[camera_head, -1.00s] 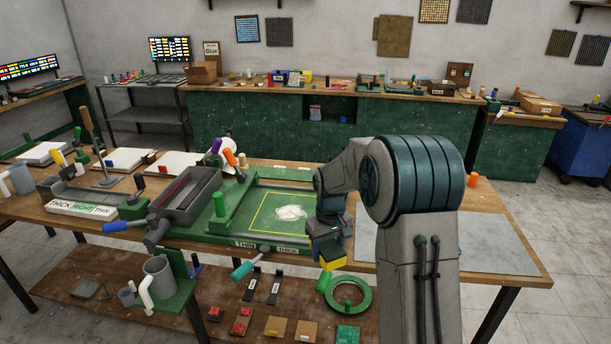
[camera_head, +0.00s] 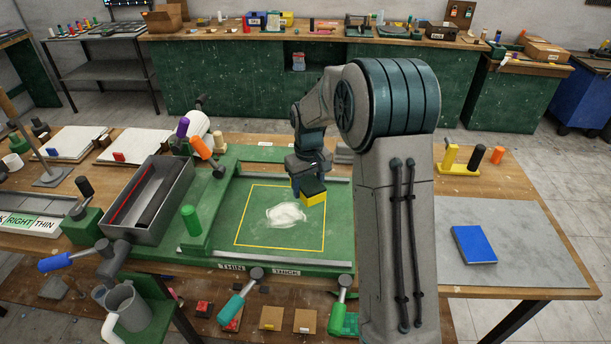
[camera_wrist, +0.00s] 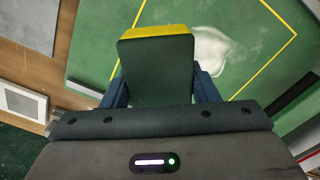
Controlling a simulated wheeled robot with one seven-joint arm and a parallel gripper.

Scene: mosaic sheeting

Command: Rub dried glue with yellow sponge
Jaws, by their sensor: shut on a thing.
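My gripper (camera_head: 308,182) is shut on a sponge with a yellow layer below and a dark green layer on top. The yellow sponge (camera_head: 314,199) is above the right part of the green bed, inside or over the yellow outline. In the wrist view the sponge (camera_wrist: 158,70) sits between my gripper's fingers (camera_wrist: 160,92). The dried glue (camera_head: 287,215) is a whitish patch on the green bed (camera_head: 230,205), just left of and nearer than the sponge. It also shows in the wrist view (camera_wrist: 207,48), right of the sponge. I cannot tell the sponge's height over the bed.
Teal (camera_head: 231,308) and green (camera_head: 338,318) handles stick out at the front. A blue block (camera_head: 473,244) lies on a grey sheet (camera_head: 520,235) at the right.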

